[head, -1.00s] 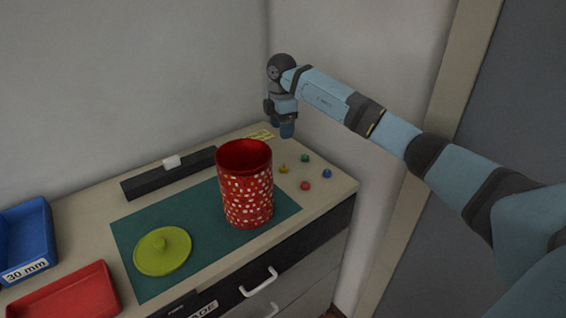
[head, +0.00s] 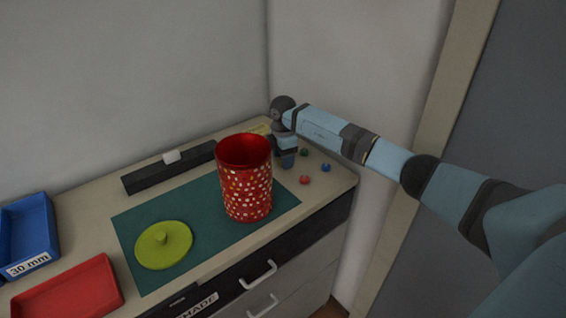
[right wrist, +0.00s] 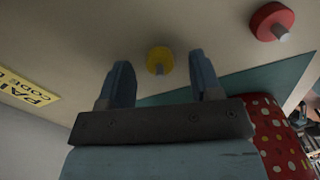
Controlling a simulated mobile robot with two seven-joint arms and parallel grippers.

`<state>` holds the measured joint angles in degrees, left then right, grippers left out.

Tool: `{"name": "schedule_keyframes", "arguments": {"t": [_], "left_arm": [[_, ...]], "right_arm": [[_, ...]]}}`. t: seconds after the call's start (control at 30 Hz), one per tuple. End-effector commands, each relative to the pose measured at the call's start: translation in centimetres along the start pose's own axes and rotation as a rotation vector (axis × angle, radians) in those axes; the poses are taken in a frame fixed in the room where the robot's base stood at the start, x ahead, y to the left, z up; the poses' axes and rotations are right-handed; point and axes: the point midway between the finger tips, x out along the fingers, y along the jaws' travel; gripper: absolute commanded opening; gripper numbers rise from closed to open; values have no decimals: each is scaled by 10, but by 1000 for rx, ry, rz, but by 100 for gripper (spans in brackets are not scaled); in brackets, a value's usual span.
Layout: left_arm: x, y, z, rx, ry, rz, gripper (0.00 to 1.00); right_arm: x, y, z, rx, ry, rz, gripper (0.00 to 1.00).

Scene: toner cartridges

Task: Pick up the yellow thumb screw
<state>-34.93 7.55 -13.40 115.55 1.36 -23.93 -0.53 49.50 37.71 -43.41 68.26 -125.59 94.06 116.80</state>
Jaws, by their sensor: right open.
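The yellow thumb screw (right wrist: 160,60) stands on the counter in the right wrist view, ahead of and between the two fingers. In the head view it is hidden behind my right gripper. My right gripper (head: 287,161) points down over the back right of the counter, just right of the red spotted canister. In the right wrist view its two fingers (right wrist: 160,82) are apart with nothing held between them. My left gripper is not in view.
The red spotted canister (head: 246,185) stands close beside the gripper on the green mat (head: 137,222). Red (head: 304,180), blue (head: 326,168) and green (head: 304,152) thumb screws lie to the right. A yellow label (right wrist: 27,88) lies nearby. A lime lid (head: 163,245) lies on the mat.

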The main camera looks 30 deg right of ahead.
Motion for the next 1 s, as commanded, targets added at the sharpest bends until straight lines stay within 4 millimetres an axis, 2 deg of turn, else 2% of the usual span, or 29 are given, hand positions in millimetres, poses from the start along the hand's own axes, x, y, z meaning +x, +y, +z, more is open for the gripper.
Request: {"name": "schedule_keyframes", "arguments": {"t": [0.1, 0.27, 0.5, 1.0], "left_arm": [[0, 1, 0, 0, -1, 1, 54], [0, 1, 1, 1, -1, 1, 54], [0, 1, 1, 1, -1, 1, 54], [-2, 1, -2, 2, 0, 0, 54]], "right_arm": [[8, 0, -1, -1, 1, 2, 58], [8, 0, -1, -1, 0, 2, 58], [8, 0, 0, -1, 0, 2, 6], [1, 1, 4, 0, 0, 2, 5]]}}
